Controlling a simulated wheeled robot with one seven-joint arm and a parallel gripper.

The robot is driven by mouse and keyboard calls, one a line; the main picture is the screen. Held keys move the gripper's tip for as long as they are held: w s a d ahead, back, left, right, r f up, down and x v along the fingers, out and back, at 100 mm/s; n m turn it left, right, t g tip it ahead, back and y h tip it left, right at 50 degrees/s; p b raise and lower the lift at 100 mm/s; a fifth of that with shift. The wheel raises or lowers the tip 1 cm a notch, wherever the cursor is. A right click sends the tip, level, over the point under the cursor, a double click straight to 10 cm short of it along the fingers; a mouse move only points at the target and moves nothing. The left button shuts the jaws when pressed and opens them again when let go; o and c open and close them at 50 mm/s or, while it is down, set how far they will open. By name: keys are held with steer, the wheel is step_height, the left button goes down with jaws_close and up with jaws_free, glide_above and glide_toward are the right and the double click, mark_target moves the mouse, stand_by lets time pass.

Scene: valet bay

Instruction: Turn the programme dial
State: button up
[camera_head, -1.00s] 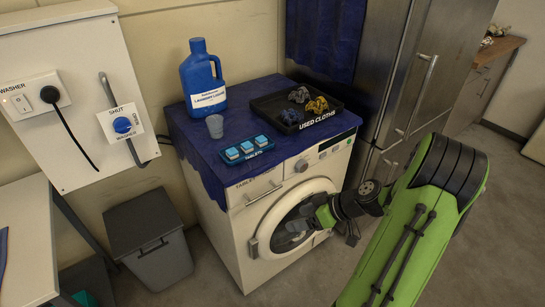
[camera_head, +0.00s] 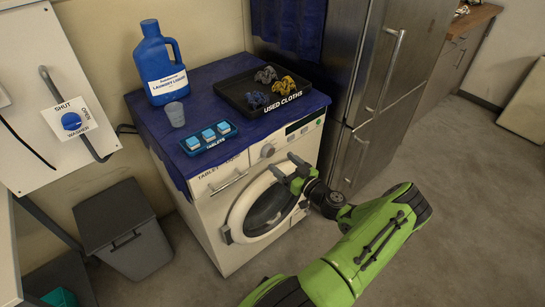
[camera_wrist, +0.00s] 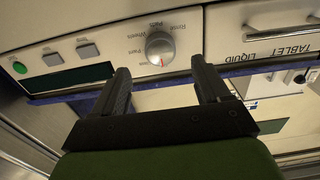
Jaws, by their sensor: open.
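The grey programme dial (camera_head: 268,150) is on the front panel of the white washing machine (camera_head: 217,234). In the wrist view the dial (camera_wrist: 160,48) is a round knob with a red mark on its lower rim, ringed by upside-down labels such as Rinse and Wheels. My gripper (camera_head: 284,168) is in front of the panel, just below and right of the dial in the head view. In the wrist view my gripper (camera_wrist: 160,66) has its two dark fingers apart, one on each side of the dial's line.
The round door (camera_head: 240,222) lies below the panel, and the tablet and liquid drawer (camera_head: 221,181) is left of the dial. Buttons (camera_wrist: 53,59) sit beside the dial. A blue jug (camera_head: 160,62), tablet tray (camera_head: 206,146) and cloth tray (camera_head: 236,98) stand on top. A fridge (camera_head: 345,75) stands right.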

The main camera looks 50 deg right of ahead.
mark_target(271, 153)
steer(key=x, duration=0.5)
steer(key=shift+w+b, duration=0.3)
steer(key=shift+b, duration=0.05)
steer(key=c, duration=1)
steer(key=shift+c, duration=0.2)
